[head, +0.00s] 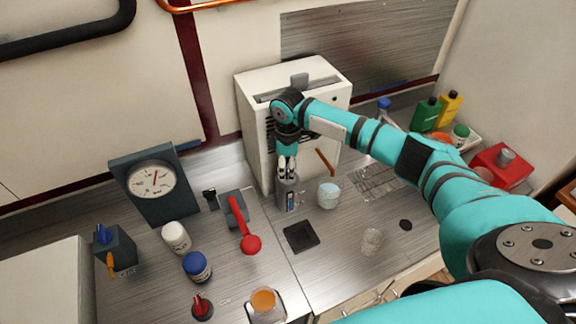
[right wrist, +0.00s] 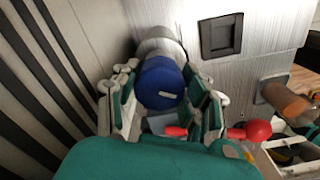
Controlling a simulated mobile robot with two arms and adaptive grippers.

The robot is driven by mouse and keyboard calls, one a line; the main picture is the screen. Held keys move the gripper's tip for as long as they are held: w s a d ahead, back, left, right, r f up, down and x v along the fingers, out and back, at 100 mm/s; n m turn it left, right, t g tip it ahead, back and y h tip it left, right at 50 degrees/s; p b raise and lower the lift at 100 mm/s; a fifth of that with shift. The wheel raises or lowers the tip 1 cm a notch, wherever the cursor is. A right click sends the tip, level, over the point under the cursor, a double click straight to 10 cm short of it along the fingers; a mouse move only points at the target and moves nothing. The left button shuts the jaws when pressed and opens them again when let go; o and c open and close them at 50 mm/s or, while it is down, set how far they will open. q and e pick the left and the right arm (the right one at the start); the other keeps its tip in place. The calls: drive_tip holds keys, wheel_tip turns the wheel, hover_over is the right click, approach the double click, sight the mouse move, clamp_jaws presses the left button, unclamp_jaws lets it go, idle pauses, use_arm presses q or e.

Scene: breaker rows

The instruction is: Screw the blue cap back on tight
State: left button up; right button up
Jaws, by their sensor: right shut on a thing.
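My right gripper (head: 287,172) points down at a grey bottle (head: 289,196) that stands upright in front of the white cabinet. In the right wrist view, the right gripper (right wrist: 163,100) is shut on a blue cap (right wrist: 160,80), with a finger on each side. The grey bottle (right wrist: 158,47) shows behind the cap, in line with it. In the head view the fingers hide the cap. I cannot tell how far the cap is seated on the thread. My left gripper is in neither view.
A white cup (head: 328,195) stands close right of the bottle. A black square tray (head: 301,236) lies in front. A clear glass (head: 371,241) stands front right.

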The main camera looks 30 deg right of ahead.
drive_tip(key=shift+f+b, duration=0.3)
drive_tip(key=shift+f, duration=0.4)
drive_tip(key=o, duration=1.1)
drive_tip(key=shift+r, duration=0.1)
wheel_tip(320, 180, up, 12)
